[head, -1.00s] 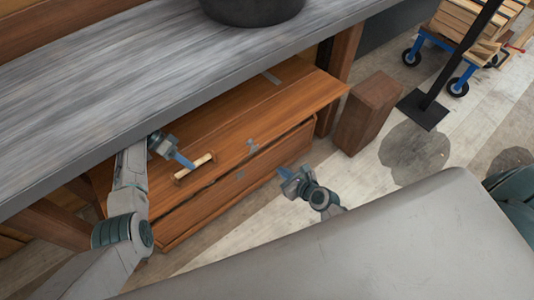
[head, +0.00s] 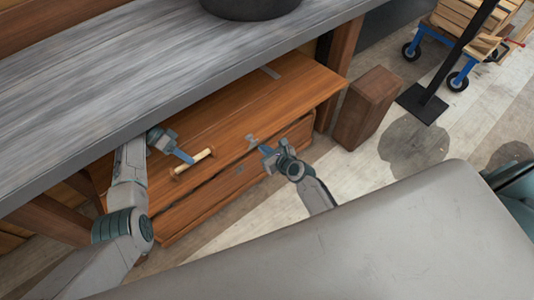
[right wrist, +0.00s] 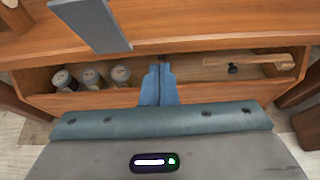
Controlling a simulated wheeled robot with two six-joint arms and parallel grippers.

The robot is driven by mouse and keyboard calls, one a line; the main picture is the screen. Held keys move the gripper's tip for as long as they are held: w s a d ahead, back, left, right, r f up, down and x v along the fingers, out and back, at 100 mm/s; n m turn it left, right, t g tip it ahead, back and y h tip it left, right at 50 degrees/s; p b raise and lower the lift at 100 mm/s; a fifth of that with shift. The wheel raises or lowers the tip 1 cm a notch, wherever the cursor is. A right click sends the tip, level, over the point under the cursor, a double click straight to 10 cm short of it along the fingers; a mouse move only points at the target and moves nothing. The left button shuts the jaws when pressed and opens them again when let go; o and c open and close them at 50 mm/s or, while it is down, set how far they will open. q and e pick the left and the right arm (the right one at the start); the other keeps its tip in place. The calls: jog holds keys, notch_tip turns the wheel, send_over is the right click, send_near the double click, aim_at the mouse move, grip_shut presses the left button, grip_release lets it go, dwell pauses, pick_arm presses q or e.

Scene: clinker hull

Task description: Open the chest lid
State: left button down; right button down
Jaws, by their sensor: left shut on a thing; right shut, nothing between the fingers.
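The chest is a brown wooden box under the bench, and its lid (head: 285,98) stands slightly raised, with a gap above the front wall (head: 212,198). My left gripper (head: 188,159) is shut on the pale wooden handle (head: 203,157) on the lid. My right gripper (head: 265,150) is shut and empty, close to the lid's front edge near the metal hasp (head: 251,139). In the right wrist view its blue fingers (right wrist: 158,84) are in front of the opening. I cannot tell whether the fingers touch the chest.
Inside the chest are jars (right wrist: 92,79) and a wooden-handled tool (right wrist: 250,61). The grey bench top (head: 150,85) overhangs the chest and bears a dark round pot (head: 250,8). A wooden block (head: 367,108) stands right of the chest. Floor is free in front.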

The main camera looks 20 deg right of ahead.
aim_at(261, 141)
jog(key=shift+r, duration=0.45)
jog(key=shift+w+r, duration=0.2)
jog(key=shift+r, duration=0.9)
pick_arm(q)
jog(key=shift+s+f, duration=0.15)
pick_arm(e)
jog(key=shift+w+r, duration=0.1)
jog(key=shift+r, duration=0.25)
pick_arm(q)
jog(key=c, duration=1.3)
grip_release()
jog(key=shift+d, duration=0.1)
